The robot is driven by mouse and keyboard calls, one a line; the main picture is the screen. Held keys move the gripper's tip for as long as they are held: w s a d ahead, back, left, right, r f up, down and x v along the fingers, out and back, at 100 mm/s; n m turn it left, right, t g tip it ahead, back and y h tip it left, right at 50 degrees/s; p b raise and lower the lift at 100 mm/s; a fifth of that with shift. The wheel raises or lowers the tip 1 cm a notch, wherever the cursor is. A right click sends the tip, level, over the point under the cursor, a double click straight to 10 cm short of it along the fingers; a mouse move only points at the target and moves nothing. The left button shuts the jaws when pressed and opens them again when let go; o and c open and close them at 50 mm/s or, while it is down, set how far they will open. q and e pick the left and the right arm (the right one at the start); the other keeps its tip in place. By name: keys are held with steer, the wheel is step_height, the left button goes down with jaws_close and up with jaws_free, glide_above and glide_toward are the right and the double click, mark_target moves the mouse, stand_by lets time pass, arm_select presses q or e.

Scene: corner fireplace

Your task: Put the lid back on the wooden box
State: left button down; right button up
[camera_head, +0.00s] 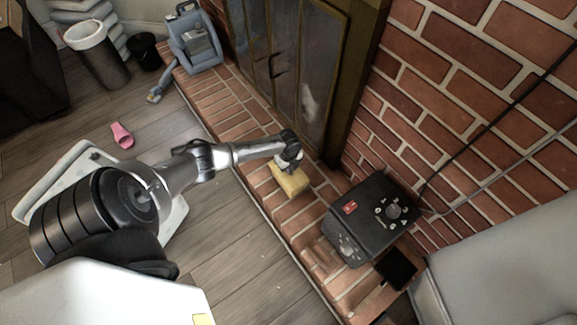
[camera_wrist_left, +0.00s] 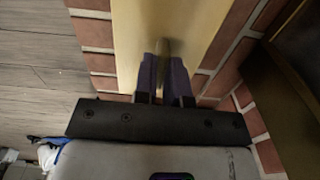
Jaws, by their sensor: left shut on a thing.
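A pale yellow wooden block-like shape (camera_head: 291,183) sits at the brick hearth, below my left gripper (camera_head: 291,164) in the head view. I cannot tell there where lid and box divide, or whether the lid rests on the box. In the left wrist view, a flat pale wooden surface, seemingly the lid (camera_wrist_left: 202,30), fills the top middle. A small knob stands on it between the fingers of my left gripper (camera_wrist_left: 164,62), which is shut on it. The fingers hide part of the wood. My right gripper is not in view.
A black machine (camera_head: 370,215) with dials stands on the brick hearth (camera_head: 222,120), right of the wood. The glass fireplace doors (camera_head: 285,60) are just behind. A blue-grey appliance (camera_head: 195,40) stands at the hearth's far end. A pink slipper (camera_head: 122,135) lies on the floor.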

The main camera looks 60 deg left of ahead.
arm_select(q)
steer(key=shift+f+b, duration=0.3)
steer(key=shift+f, duration=0.15)
stand_by(0.3)
steer(key=shift+f+b, duration=0.85)
steer(key=shift+f, duration=0.2)
stand_by(0.4)
steer(key=c, duration=1.1)
jaws_free()
steer(key=shift+r, duration=0.1)
